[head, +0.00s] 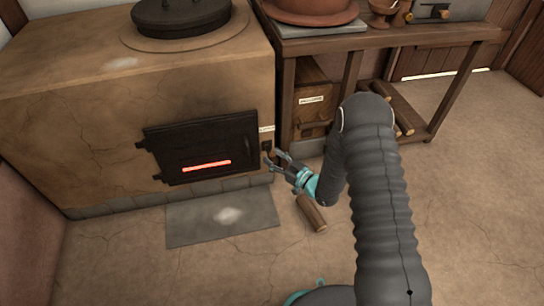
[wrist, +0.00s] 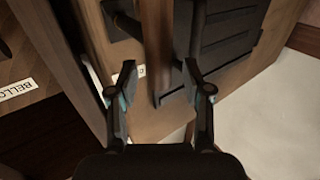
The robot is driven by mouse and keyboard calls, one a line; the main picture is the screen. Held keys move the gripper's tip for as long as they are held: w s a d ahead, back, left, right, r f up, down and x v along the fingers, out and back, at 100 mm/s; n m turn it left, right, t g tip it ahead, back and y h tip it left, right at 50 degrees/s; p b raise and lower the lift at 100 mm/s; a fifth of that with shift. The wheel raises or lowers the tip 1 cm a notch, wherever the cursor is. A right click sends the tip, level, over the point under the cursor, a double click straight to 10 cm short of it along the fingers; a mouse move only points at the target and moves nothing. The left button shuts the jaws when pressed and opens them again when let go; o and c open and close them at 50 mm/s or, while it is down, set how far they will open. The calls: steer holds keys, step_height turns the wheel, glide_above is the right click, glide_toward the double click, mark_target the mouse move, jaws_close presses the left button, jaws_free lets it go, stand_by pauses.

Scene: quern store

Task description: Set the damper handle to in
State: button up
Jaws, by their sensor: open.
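A brown bar (wrist: 158,40), which looks like the damper handle, runs down between my fingers in the wrist view. In the head view a small dark fitting (head: 267,147) sits at the oven's right edge, under a white label (head: 266,128) too small to read. My gripper (head: 272,157) is beside this fitting, its two fingers spread. In the wrist view the gripper (wrist: 158,78) is open, with one finger on each side of the bar. I cannot tell whether either finger touches it. The bar's upper end is out of the wrist frame.
The clay oven (head: 100,110) has a black door (head: 205,146) with a glowing slot, left of my gripper. A wooden bench (head: 390,42) stands to the right, with a labelled bellows box (head: 308,88) beneath. A log (head: 311,213) and a metal plate (head: 222,217) lie on the floor.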

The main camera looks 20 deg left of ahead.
steer(key=shift+w+a, duration=0.25)
steer(key=shift+a, duration=0.3)
jaws_close()
steer(key=shift+w, duration=0.1)
